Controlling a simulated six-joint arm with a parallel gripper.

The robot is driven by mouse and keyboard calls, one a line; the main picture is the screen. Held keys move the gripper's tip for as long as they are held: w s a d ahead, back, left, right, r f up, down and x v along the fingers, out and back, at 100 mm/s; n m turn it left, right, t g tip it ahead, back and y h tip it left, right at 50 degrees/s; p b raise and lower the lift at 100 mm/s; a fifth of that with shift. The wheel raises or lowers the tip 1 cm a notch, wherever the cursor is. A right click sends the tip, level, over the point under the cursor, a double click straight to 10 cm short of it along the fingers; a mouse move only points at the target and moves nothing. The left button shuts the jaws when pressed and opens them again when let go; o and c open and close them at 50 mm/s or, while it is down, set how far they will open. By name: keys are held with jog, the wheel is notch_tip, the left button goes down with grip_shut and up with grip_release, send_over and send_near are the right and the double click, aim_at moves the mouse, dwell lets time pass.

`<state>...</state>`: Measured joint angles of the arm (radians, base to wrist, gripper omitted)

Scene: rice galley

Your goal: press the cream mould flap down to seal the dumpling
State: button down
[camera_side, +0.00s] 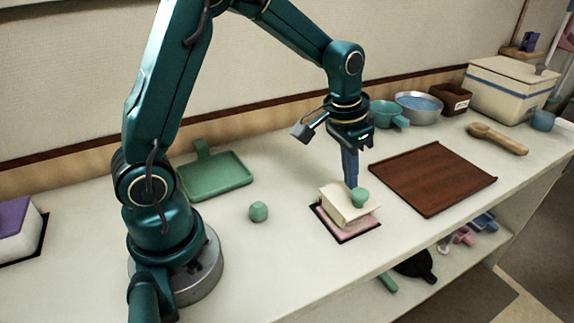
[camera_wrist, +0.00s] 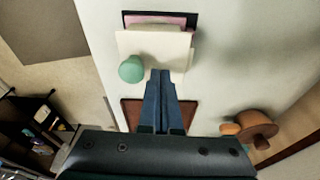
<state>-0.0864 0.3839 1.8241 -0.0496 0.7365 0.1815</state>
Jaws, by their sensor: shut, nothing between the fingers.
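The cream mould flap (camera_side: 342,205) lies over a pink mould base (camera_side: 343,228) on a dark-edged mat, near the front of the counter. A green knob (camera_side: 360,197) stands on the flap's right side. In the wrist view the cream flap (camera_wrist: 150,45) covers most of the pink base (camera_wrist: 158,20), and the green knob (camera_wrist: 131,69) is to the left of my fingertips. My gripper (camera_side: 351,184) is shut and empty, pointing down at the flap's back edge beside the knob. It also shows in the wrist view (camera_wrist: 161,75). Contact cannot be told. No dumpling is visible.
A brown board (camera_side: 433,178) lies right of the mould. A small green lump (camera_side: 258,211) and a green tray (camera_side: 214,176) are to the left. Bowls (camera_side: 418,105), a wooden tool (camera_side: 497,138) and a cream box (camera_side: 510,90) stand at the back right.

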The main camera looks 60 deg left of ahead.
jog(key=shift+f, duration=0.85)
dwell(2.7)
jog(key=shift+r, duration=0.1)
jog(key=shift+r, duration=2.95)
jog(key=shift+r, duration=0.1)
